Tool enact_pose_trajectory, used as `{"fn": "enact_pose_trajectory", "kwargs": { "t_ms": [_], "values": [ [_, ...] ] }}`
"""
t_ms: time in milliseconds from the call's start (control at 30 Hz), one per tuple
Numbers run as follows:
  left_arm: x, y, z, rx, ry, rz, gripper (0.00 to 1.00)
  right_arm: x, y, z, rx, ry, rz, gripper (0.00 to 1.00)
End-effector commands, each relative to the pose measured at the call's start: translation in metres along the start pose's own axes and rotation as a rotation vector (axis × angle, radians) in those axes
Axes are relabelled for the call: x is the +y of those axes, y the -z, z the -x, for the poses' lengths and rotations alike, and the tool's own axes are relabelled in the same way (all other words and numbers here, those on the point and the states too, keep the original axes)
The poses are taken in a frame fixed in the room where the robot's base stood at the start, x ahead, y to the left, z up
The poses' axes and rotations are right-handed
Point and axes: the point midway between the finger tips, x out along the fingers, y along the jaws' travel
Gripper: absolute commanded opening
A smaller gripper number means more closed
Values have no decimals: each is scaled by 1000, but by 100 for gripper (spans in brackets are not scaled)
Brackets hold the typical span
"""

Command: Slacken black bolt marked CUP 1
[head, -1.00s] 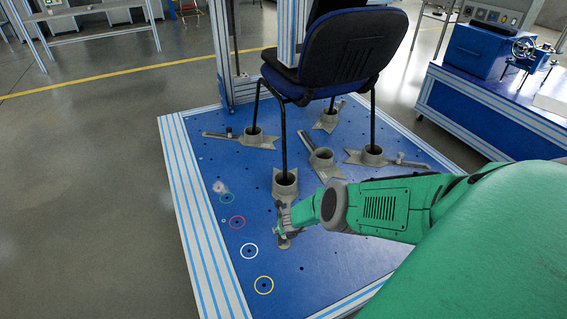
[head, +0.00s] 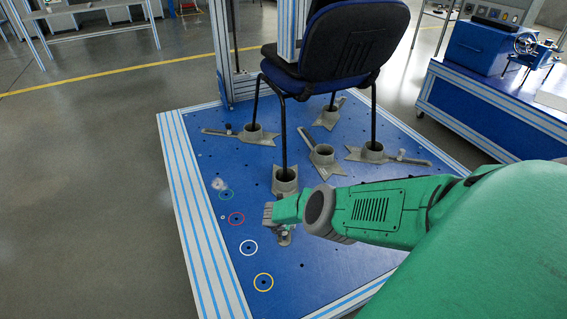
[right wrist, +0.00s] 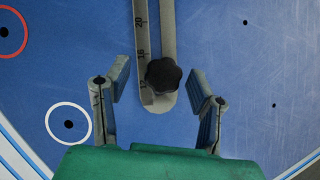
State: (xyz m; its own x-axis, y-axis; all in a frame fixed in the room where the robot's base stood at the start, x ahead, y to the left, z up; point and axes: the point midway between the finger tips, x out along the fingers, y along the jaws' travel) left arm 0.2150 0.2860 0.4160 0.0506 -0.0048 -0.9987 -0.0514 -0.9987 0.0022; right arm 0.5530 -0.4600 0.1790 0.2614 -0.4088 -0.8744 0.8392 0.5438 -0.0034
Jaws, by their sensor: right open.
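A black lobed bolt knob (right wrist: 163,76) sits at the end of a grey slotted arm with scale marks (right wrist: 152,30) in the right wrist view. The figures on the arm include 20; no CUP 1 label is readable. My right gripper (right wrist: 158,88) is open, with one finger on each side of the knob and clear gaps to both. In the head view my right gripper (head: 270,213) hangs over the front of the nearest cup (head: 285,182), which holds a chair leg. The knob is largely hidden there. My left gripper is not in view.
The blue platform (head: 325,262) carries several other grey cups with slotted arms. A dark blue chair (head: 345,50) stands in the cups. Coloured rings, including a white one (head: 249,247) and a red one (head: 237,218), mark holes at the left. A blue bench stands at the right.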

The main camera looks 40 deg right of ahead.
Motion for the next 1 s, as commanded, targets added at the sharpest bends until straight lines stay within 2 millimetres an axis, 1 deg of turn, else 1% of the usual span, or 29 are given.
{"fn": "enact_pose_trajectory", "kwargs": {
  "t_ms": [67, 100, 167, 200, 367, 433, 600, 700, 1000],
  "values": [
    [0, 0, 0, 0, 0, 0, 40, 0, 0, 0, 0, -1, 1, 50],
    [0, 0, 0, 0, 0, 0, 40, 0, 0, 0, 0, -1, 1, 36],
    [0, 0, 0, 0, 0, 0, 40, 0, 0, 0, 0, -1, 2, 15],
    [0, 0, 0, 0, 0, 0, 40, 0, 0, 0, 0, -2, 2, 1],
    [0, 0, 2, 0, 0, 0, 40, 1, 0, 1, 0, -8, 11, 1],
    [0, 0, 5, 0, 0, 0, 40, 0, -1, 2, 1, -28, 47, 1],
    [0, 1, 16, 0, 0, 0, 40, 0, -1, 3, 4, -119, 208, 1],
    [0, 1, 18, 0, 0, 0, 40, 0, -1, 2, 4, -167, 293, 1],
    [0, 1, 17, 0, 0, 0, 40, 2, 1, 2, 5, -184, 320, 1]
  ]
}}
